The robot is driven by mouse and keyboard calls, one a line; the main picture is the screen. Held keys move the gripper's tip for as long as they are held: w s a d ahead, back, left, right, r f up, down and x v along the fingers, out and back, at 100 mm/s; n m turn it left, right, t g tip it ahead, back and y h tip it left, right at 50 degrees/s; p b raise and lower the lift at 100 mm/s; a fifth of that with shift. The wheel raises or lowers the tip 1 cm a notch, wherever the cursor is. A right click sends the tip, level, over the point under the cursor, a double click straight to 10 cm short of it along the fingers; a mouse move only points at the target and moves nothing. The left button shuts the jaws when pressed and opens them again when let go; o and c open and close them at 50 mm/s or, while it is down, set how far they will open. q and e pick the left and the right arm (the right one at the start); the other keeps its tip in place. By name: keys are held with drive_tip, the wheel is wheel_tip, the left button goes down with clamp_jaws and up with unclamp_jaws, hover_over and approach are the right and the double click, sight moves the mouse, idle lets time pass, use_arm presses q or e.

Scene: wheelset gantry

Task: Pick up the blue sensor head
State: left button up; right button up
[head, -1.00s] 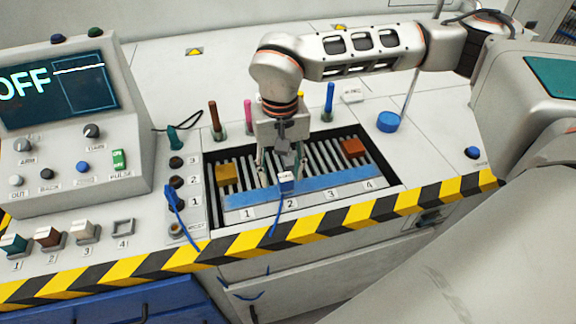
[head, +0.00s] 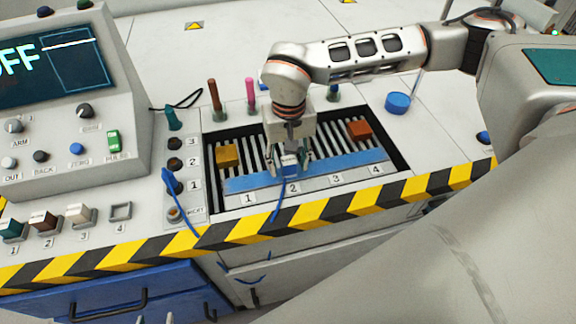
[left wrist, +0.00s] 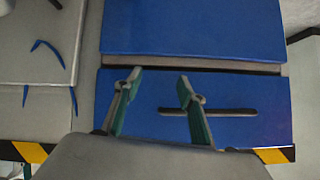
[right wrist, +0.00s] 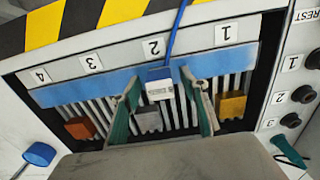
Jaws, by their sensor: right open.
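The blue sensor head (head: 289,166), with a white label on its top, sits at position 2 on the blue strip of the slotted bay. A blue cable runs from it toward the front edge. It also shows in the right wrist view (right wrist: 159,84). My right gripper (right wrist: 161,82) is open, with its two green fingers on either side of the sensor head. I cannot tell whether they touch it. My left gripper (left wrist: 160,78) is open and empty in front of blue drawer fronts in the left wrist view; it is not in the head view.
In the bay (head: 222,200), a yellow block (head: 228,155) stands by position 1 and an orange block (head: 359,130) by position 4. A grey block (right wrist: 148,120) lies near the sensor head. A control panel (head: 60,120) stands left. A round blue piece (head: 397,102) is at right.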

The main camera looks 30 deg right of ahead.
drive_tip(key=c, duration=1.2)
